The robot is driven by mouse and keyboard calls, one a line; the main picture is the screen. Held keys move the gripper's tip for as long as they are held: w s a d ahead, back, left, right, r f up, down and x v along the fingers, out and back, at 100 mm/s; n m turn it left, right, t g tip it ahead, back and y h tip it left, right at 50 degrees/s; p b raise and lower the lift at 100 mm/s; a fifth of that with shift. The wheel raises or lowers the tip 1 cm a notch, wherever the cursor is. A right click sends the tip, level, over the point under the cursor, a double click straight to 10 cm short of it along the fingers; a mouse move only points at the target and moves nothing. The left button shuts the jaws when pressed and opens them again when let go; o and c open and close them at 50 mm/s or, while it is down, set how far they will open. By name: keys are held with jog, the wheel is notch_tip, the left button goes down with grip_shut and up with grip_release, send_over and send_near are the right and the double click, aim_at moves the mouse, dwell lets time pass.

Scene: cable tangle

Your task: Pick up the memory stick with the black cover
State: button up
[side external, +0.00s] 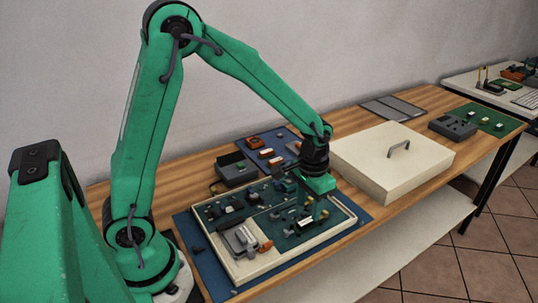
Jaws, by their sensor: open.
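My gripper (308,208) hangs at the end of the green arm, pointing down over the right half of a pale shallow tray (243,275). A small dark piece with a white top (305,223) lies just below the fingers. I cannot tell whether it is the memory stick with the black cover, or whether the fingers stand around it or above it. Several other small dark parts lie on the green boards in the tray, too small to identify.
The tray rests on a blue mat (207,268). A large cream box with a grey handle (393,160) stands close on the right. A dark grey open box (236,170) and a dark blue mat with orange parts (268,146) are behind. Bare wood lies along the front edge.

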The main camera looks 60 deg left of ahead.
aim_at(307, 221)
jog(key=shift+f, duration=0.1)
jog(key=shift+a+f, duration=0.15)
jog(key=shift+f, duration=2.35)
grip_shut()
